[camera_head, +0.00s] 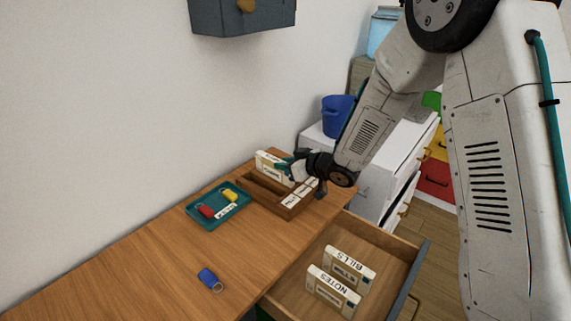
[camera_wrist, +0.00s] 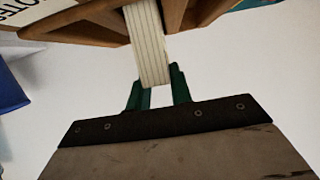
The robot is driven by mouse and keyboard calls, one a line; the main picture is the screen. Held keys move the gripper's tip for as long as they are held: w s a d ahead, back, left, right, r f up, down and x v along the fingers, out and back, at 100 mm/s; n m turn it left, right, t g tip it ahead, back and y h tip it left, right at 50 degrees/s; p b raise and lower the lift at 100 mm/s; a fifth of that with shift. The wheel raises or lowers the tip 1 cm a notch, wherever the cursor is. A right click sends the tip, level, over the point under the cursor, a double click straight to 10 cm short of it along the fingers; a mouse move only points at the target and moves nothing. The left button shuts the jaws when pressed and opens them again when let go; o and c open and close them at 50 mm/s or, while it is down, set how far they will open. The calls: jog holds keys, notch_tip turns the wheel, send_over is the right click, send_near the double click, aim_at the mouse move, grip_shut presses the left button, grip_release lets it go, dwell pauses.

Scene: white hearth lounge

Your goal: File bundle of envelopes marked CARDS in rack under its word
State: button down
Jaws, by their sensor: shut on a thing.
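My gripper (camera_head: 290,165) is shut on a pale bundle of envelopes (camera_head: 268,164) at the wooden rack (camera_head: 262,194) on the table. The word on the held bundle is too small to read. In the wrist view the bundle (camera_wrist: 148,45) runs up from my fingers (camera_wrist: 159,92) between wooden parts of the rack (camera_wrist: 95,15). I cannot tell how deep it sits or whether it touches the slot floor. The rack bears white word labels on its front, too small to read in the head view. Two other bundles, BILLS (camera_head: 349,266) and NOTES (camera_head: 332,291), stand in the open drawer.
A teal tray (camera_head: 195,213) with a red and a yellow key tag lies left of the rack. A blue key tag (camera_head: 209,279) lies on the table. A blue bucket (camera_head: 338,115) stands on a white cabinet behind. A grey wall box (camera_head: 225,17) hangs above.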

jog(key=shift+f, duration=0.15)
jog(key=c, duration=1.3)
grip_release()
jog(key=shift+o, duration=0.2)
jog(key=shift+s+d+r, duration=0.15)
jog(key=shift+d+r, duration=0.05)
jog(key=shift+r, duration=0.05)
jog(key=v, duration=1.1)
jog(key=shift+d+r, duration=0.2)
jog(key=shift+r, duration=0.05)
